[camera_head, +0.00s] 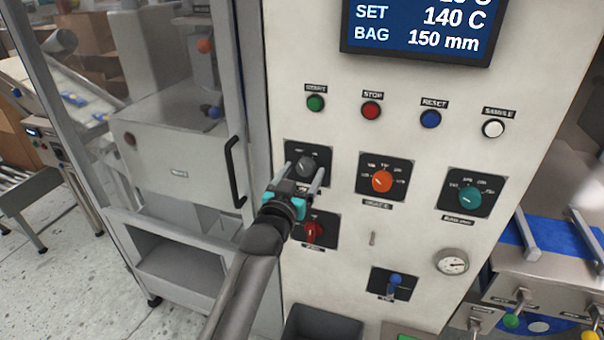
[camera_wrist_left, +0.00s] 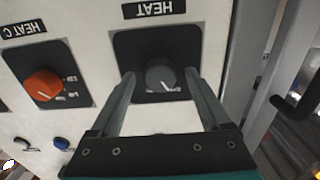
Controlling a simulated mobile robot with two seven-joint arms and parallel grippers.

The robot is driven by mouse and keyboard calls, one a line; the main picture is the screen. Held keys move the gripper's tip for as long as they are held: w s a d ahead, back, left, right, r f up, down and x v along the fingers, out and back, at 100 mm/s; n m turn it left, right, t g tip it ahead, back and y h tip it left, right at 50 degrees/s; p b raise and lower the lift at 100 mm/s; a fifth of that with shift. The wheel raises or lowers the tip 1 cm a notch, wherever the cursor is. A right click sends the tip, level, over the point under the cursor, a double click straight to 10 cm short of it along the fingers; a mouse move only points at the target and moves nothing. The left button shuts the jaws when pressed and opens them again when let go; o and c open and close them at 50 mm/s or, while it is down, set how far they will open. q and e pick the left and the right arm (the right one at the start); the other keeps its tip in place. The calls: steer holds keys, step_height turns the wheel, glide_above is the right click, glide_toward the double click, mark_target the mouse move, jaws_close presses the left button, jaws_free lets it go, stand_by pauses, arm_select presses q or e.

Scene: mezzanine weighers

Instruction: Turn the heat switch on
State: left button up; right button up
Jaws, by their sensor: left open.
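The heat switch (camera_head: 306,163) is a dark grey rotary knob on a black square plate, high on the left of the white control panel. In the left wrist view the knob (camera_wrist_left: 160,78) sits under a label reading HEAT, seen upside down, with a pale pointer mark on its lower right. My left gripper (camera_head: 304,176) is open in front of the plate. In the left wrist view its two fingers (camera_wrist_left: 158,82) stand on either side of the knob with gaps; whether they touch the panel I cannot tell. My right gripper is not in view.
An orange knob (camera_head: 382,181) and a teal knob (camera_head: 467,197) sit to the right. A red switch (camera_head: 313,232) is just below my gripper. Several push buttons run above, under the display (camera_head: 420,28). A glass door with a black handle (camera_head: 234,172) stands left.

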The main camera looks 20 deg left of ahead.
arm_select(q)
jaws_close()
stand_by(0.5)
steer(key=shift+m, duration=0.3)
steer(key=shift+r+m+p, duration=0.1)
steer(key=shift+m+p, duration=0.65)
steer(key=shift+m, duration=0.15)
steer(key=m+p, duration=0.1)
steer(key=m, duration=0.1)
steer(key=shift+m, duration=0.3)
steer(key=m+p, duration=0.1)
steer(key=m, duration=0.2)
steer(key=shift+m, duration=1.9)
